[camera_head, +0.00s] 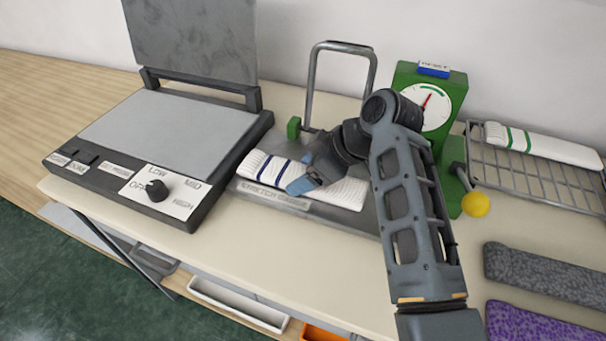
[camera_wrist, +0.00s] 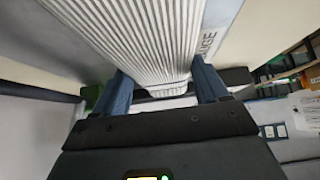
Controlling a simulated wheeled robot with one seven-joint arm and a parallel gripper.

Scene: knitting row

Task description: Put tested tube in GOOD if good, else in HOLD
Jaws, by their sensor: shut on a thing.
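A white ribbed knitted tube (camera_head: 335,191) with dark blue stripes lies on the grey stretch gauge plate (camera_head: 372,218). My gripper (camera_head: 304,186) is shut on the tube from above. In the wrist view the ribbed tube (camera_wrist: 150,45) runs between the two blue fingers of my gripper (camera_wrist: 163,90). The green gauge box (camera_head: 452,97) behind has a white dial with a red needle pointing up, slightly right, near a green arc; the exact reading is too small to tell. My arm hides part of the gauge. No GOOD or HOLD label is readable.
A flat press (camera_head: 160,135) with raised lid and knob stands left. A yellow lever knob (camera_head: 476,204) is right of my arm. A wire rack (camera_head: 545,178) holds a green-striped white tube (camera_head: 545,145). Grey (camera_head: 540,272) and purple (camera_head: 540,325) knits lie right. White (camera_head: 238,303) and orange (camera_head: 322,333) bins sit below.

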